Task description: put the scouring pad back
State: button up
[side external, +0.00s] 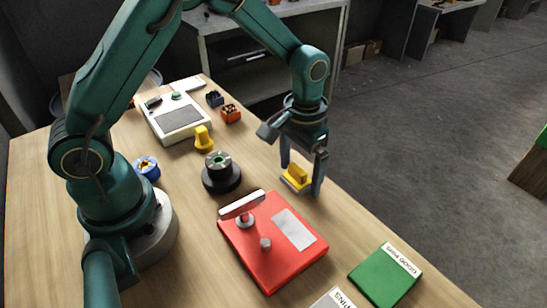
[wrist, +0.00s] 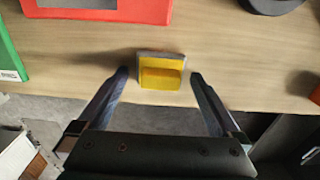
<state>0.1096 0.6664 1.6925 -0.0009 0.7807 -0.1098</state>
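The scouring pad seems to be the small grey-edged pad with a yellow block on top (side external: 297,177), near the table's right edge. It also shows in the wrist view (wrist: 161,73), a little above the picture's middle. My gripper (side external: 301,181) points down over it with one finger on each side. In the wrist view my gripper (wrist: 160,76) is open, with a clear gap between each fingertip and the pad. The pad appears to rest on the wooden table (side external: 190,260).
A red panel (side external: 262,272) with a lever and a knob lies left of the pad. A green plate (side external: 383,280) labelled GOOD PARTS lies in front. A black round base (side external: 222,181), a yellow piece (side external: 203,140) and an orange block (side external: 231,114) stand behind. The table edge is close.

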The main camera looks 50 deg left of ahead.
aim_at(300, 167)
jog(key=shift+r, duration=0.1)
notch_tip(300, 167, up, 11)
jog(key=s+a+r+t, duration=0.1)
jog(key=s+r+t, duration=0.1)
jog(key=s, duration=0.5)
jog(key=s+a+r+t, duration=0.2)
jog(key=s+t, duration=0.1)
jog(key=s, duration=0.4)
jog(key=shift+s+a+t, duration=0.2)
jog(key=shift+s+t, duration=0.1)
jog(key=shift+s, duration=0.1)
dwell(0.9)
